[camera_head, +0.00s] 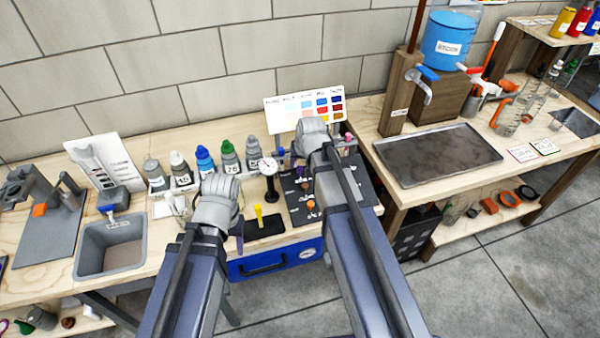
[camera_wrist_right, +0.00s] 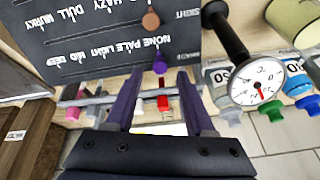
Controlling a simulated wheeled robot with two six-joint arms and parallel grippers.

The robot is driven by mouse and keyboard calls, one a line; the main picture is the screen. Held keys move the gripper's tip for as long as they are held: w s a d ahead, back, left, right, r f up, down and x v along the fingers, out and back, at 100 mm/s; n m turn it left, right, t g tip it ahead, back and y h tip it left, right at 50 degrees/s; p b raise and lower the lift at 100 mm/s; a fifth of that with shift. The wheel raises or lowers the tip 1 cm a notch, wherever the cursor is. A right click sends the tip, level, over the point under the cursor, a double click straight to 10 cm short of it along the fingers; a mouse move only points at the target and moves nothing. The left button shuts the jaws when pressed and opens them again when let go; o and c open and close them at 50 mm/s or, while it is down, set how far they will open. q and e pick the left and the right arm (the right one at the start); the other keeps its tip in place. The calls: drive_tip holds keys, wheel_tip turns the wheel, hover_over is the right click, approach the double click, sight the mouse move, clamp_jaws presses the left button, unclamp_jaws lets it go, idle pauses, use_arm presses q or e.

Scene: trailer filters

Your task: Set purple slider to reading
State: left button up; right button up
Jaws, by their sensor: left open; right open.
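A dark board (camera_wrist_right: 95,35) with white lettering lies on the bench. In the right wrist view its lettering is upside down. The purple slider (camera_wrist_right: 160,62) stands on the board beside the word NONE; the row continues leftward with PALE, LIGHT, MID and DEEP. My right gripper (camera_wrist_right: 159,78) is open, its fingers pointing toward the board, one on either side of the purple slider's line; contact cannot be told. In the head view the right arm covers part of the board (camera_head: 327,208). My left gripper (camera_head: 239,235) is over the bench left of the board, its jaws mostly hidden.
A brown knob (camera_wrist_right: 150,20) sits in the SIGHT row. A round dial gauge (camera_wrist_right: 258,82) stands close by the board. Red (camera_wrist_right: 163,102) and pink (camera_wrist_right: 73,113) parts sit along a grey rail. A colour chart (camera_head: 300,108) and several dropper bottles (camera_head: 205,160) stand behind.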

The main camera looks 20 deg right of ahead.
sight(300, 168)
drive_tip(key=b+x, duration=0.2)
drive_tip(key=x, duration=0.2)
drive_tip(key=shift+b, duration=0.4)
drive_tip(key=shift+c, duration=0.3)
clamp_jaws()
idle(0.8)
